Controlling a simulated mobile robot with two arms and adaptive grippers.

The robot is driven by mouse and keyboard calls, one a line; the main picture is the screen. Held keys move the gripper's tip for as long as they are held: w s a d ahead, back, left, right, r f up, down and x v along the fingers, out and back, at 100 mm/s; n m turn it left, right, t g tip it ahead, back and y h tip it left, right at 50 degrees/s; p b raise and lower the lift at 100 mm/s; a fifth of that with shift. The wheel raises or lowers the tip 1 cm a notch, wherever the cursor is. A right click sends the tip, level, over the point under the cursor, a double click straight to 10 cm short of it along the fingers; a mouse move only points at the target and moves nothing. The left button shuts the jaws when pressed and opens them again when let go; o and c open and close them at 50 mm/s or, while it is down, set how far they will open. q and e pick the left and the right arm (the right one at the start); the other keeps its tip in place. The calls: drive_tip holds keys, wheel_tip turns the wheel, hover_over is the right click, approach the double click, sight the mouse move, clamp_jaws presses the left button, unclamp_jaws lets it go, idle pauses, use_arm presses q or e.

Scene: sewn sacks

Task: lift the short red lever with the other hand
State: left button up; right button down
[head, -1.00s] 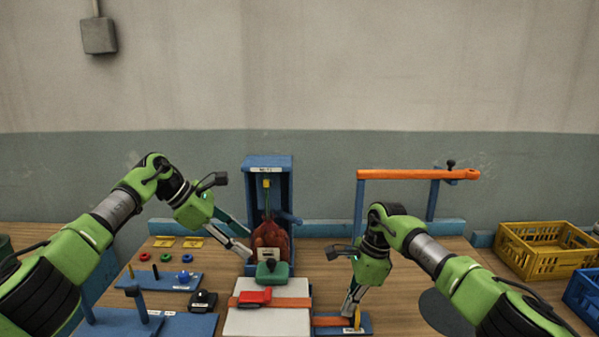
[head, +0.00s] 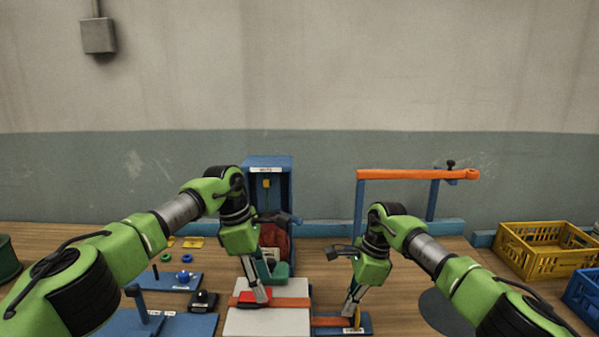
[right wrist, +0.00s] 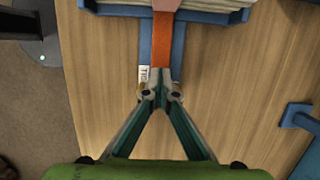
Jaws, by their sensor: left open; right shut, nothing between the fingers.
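The short red lever (head: 246,298) sits on the orange strap (head: 292,302) that crosses a pale, flat stack (head: 240,322). My left gripper (head: 264,299) points down over the lever's right side, open, and hides part of it. I cannot tell whether its fingers touch the lever. My right gripper (head: 348,313) is shut at the strap's tail, over a blue plate (head: 365,321) right of the stack. In the right wrist view its fingertips (right wrist: 161,88) meet over the end of the visible strap (right wrist: 162,50), with nothing seen between them.
A black device (head: 203,300) and blue peg boards lie left. An orange bar (head: 410,174) on blue posts stands back right, near a yellow crate (head: 545,250).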

use_arm(q)
drive_tip(key=shift+x, duration=1.55)
drive_tip(key=shift+c, duration=0.3)
drive_tip(key=c, duration=0.9)
drive_tip(key=shift+r, duration=0.15)
